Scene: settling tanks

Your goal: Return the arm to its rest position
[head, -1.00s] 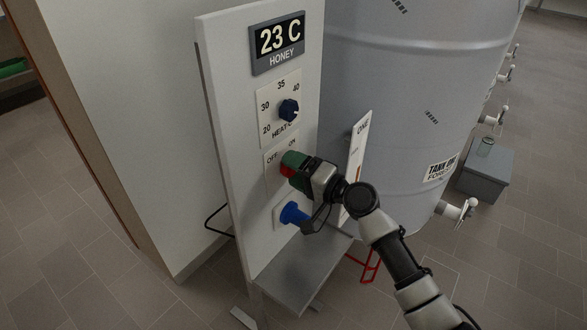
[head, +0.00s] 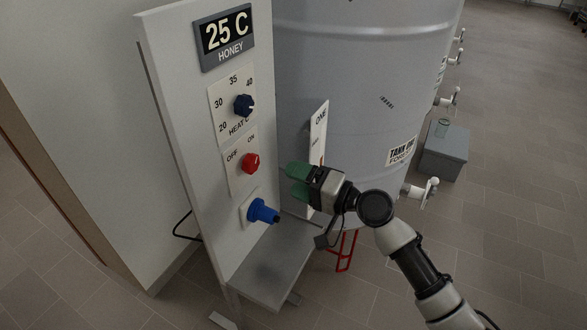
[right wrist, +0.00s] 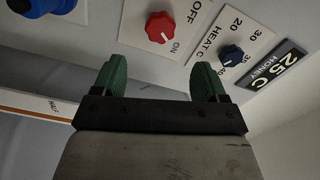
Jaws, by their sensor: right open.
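My right gripper (head: 290,181) is open and empty, with green fingertips, to the right of the control panel and apart from it. In the right wrist view its fingers (right wrist: 156,85) stand wide apart with nothing between them. The red OFF/ON knob (head: 250,163) is in full view on the panel, its white mark towards ON; it also shows in the right wrist view (right wrist: 160,27). The dark blue heat knob (head: 243,105) sits above it. The display (head: 225,37) reads 25 C HONEY. My left gripper is not in view.
A blue plug (head: 263,211) sticks out low on the panel, above a grey shelf (head: 268,272). The large grey tank (head: 365,80) stands close behind my gripper, with a white gauge board (head: 317,140) beside it. Open tiled floor (head: 510,220) lies to the right.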

